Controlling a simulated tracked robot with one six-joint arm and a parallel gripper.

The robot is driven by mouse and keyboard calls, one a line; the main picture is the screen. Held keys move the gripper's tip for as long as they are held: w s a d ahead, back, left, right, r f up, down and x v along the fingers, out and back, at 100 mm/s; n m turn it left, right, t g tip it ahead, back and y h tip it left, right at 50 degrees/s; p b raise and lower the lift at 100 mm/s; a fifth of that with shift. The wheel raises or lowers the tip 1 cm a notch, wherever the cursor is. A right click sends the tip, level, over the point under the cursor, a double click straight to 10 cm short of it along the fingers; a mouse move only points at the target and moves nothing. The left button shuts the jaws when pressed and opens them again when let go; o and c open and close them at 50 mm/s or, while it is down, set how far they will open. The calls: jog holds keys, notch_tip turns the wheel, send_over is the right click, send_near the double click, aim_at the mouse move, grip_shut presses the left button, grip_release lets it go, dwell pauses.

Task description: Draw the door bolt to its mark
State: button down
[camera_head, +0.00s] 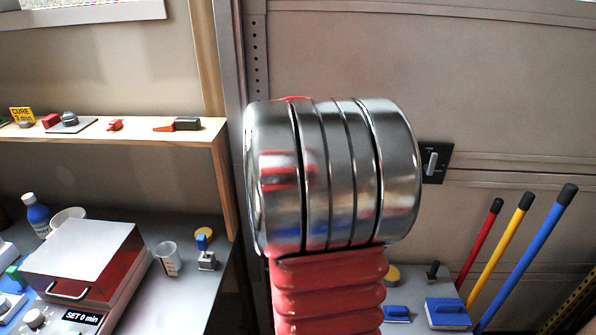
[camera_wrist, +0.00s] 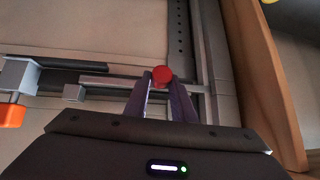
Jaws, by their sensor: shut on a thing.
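The door bolt shows in the wrist view as a grey bar (camera_wrist: 110,82) lying along the door, with a round red knob (camera_wrist: 161,75) on it. My gripper (camera_wrist: 161,82) has its two fingers closed on either side of the red knob. The bar runs left and right behind the fingers, towards the door frame post (camera_wrist: 200,60) on the right. I cannot make out the bolt's mark. In the head view my own arm hides the bolt and my gripper.
In the wrist view a grey bracket with an orange end (camera_wrist: 12,115) is at the left and a wooden shelf side (camera_wrist: 262,70) at the right. The head view shows a bench with a red-and-white box (camera_head: 85,250), a small shelf (camera_head: 130,132), and coloured handles (camera_head: 500,250) at right.

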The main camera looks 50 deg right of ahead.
jog(key=shift+w+a, duration=0.1)
jog(key=shift+w, duration=0.3)
dwell(0.4)
jog(key=c, duration=1.4)
grip_release()
jog(key=shift+r, duration=0.1)
jog(key=v, duration=1.4)
